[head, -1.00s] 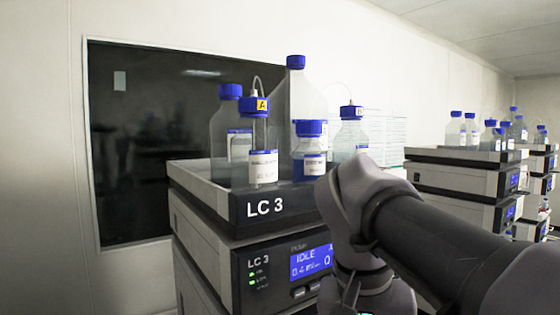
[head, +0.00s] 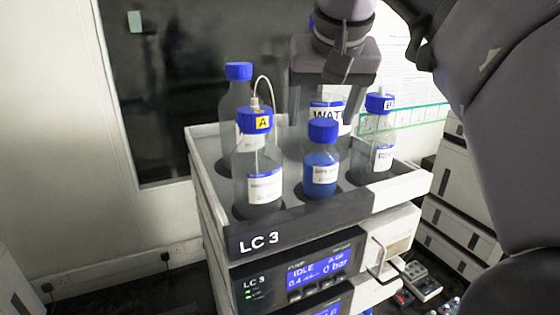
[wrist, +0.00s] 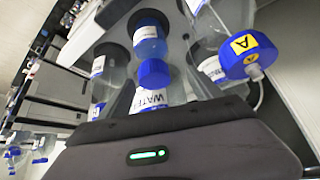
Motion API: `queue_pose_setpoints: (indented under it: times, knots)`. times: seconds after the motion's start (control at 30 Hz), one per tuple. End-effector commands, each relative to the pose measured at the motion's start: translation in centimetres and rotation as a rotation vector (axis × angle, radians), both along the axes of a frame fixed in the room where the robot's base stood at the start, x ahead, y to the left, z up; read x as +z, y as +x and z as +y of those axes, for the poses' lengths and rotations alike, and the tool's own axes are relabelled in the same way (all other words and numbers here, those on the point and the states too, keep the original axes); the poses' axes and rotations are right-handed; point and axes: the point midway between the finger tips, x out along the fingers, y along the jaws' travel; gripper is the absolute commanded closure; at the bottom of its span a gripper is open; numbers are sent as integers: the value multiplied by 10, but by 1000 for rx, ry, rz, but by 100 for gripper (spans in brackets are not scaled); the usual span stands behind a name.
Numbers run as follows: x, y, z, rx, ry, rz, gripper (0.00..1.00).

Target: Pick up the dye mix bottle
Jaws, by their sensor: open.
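The dye mix bottle (head: 320,174) is small and upright, with blue liquid, a white label and a blue cap. It stands at the front middle of the LC 3 top tray (head: 300,222). It also shows in the wrist view (wrist: 150,46), with its cap towards the gripper. My gripper (head: 331,118) is open, pointing down, above and seemingly behind the bottle's cap. Its fingers are apart and nothing is held. The large WATER bottle (head: 328,108) stands behind, partly hidden by my gripper.
Bottle A (head: 258,160), with a tube in its cap, stands close on the left. A taller clear bottle (head: 236,98) is behind it. Bottle B (head: 377,145), also tubed, stands close on the right. The tray has a raised rim. A dark window (head: 195,90) lies behind.

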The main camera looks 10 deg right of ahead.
Motion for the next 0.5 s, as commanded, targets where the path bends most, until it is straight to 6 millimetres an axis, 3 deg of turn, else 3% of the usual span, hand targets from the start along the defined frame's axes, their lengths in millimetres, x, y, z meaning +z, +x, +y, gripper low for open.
queue_pose_setpoints:
  times: [0.4, 0.5]
  knots:
    - [-54, 39, -10, -1, 1, 2, 26]
    - [-60, 43, -10, -2, 3, 1, 26]
